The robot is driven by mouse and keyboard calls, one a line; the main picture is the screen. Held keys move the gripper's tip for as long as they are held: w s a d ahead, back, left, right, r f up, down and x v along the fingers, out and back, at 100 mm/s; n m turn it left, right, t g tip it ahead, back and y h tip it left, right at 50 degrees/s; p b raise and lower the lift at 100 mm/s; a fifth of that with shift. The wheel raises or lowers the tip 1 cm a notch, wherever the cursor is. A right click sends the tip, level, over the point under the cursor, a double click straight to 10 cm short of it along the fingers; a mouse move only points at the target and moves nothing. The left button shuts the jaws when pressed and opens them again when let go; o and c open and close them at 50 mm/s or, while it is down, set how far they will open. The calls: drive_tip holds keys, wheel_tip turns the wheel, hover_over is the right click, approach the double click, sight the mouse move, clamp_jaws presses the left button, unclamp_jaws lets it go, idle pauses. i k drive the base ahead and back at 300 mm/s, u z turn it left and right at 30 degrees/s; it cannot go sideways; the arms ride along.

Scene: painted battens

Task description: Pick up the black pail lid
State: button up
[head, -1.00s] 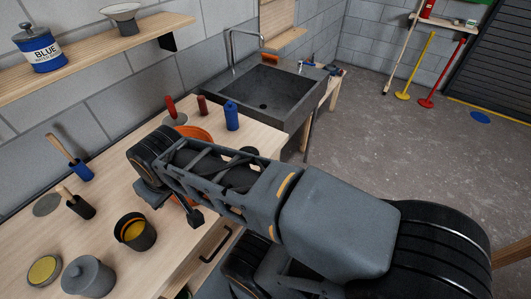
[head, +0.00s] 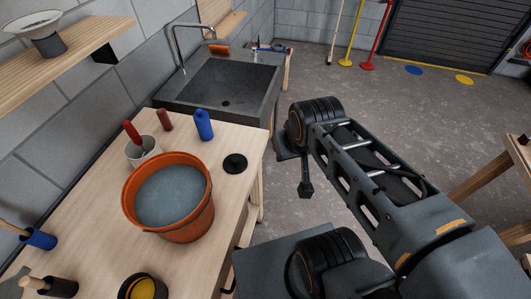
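The black pail lid (head: 235,163), a small round disc with a knob, lies flat on the wooden workbench (head: 100,197), right of the orange pail (head: 150,225) and near the bench's right edge. The lid is in plain view with nothing on it. My gripper (head: 304,187) hangs at the end of my arm, off the bench over the floor, to the right of the lid and apart from it. Its fingers are too small and dark to tell whether they are open or shut.
The orange pail holds grey-blue liquid. A blue roller (head: 203,125), a dark red roller (head: 164,120) and a grey pot (head: 142,150) stand behind it. A dark sink (head: 222,90) lies beyond the bench. A pot with yellow paint (head: 143,289) is at the front.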

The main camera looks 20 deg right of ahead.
sight(234, 164)
drive_tip(key=z, duration=0.2)
drive_tip(key=k, duration=0.9)
drive_tip(key=u, duration=0.75)
drive_tip(key=i, duration=0.5)
